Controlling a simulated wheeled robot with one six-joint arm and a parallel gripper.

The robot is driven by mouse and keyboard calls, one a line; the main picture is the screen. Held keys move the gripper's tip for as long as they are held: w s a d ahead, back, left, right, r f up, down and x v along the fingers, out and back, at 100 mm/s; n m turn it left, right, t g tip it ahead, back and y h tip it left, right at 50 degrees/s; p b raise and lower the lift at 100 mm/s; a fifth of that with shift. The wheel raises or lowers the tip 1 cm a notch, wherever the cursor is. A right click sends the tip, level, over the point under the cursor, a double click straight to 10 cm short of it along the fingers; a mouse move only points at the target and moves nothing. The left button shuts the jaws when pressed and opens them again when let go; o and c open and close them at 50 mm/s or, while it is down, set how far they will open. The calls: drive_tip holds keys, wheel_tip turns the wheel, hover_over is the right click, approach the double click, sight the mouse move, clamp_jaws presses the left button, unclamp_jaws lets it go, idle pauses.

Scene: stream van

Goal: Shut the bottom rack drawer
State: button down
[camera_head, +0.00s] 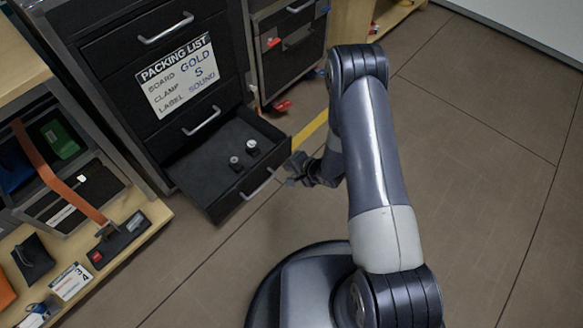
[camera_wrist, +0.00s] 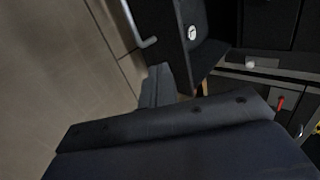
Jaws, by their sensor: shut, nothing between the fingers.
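The bottom rack drawer (camera_head: 212,172) is pulled out of the black rack, low near the floor. Two small dark pieces with pale tops (camera_head: 252,147) stand inside it. Its front carries a silver bar handle (camera_head: 258,184). My gripper (camera_head: 296,170) is shut and empty, close to the right end of the drawer front; I cannot tell whether it touches. In the wrist view the drawer (camera_wrist: 190,60) and its handle (camera_wrist: 140,24) show at the top, beyond my gripper (camera_wrist: 158,86). My own wrist fills the lower part of that view.
Closed drawers with a packing list sign (camera_head: 180,75) sit above the open one. A second dark cabinet (camera_head: 290,50) stands to the right. Wooden shelves (camera_head: 125,225) with cases and tools are at the left. The brown floor (camera_head: 480,130) is open at right.

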sight(268, 159)
drive_tip(key=w+a+f, duration=0.1)
drive_tip(key=w+a+f+b, duration=0.1)
drive_tip(key=w+a, duration=0.1)
drive_tip(key=w+a+f+b, duration=0.1)
drive_tip(key=a, duration=0.1)
drive_tip(key=shift+w+f, duration=0.15)
drive_tip(key=shift+f, duration=0.15)
drive_tip(key=shift+w+a+r, duration=0.1)
drive_tip(key=shift+w+a, duration=0.25)
drive_tip(key=shift+w, duration=0.05)
drive_tip(key=shift+a, duration=0.1)
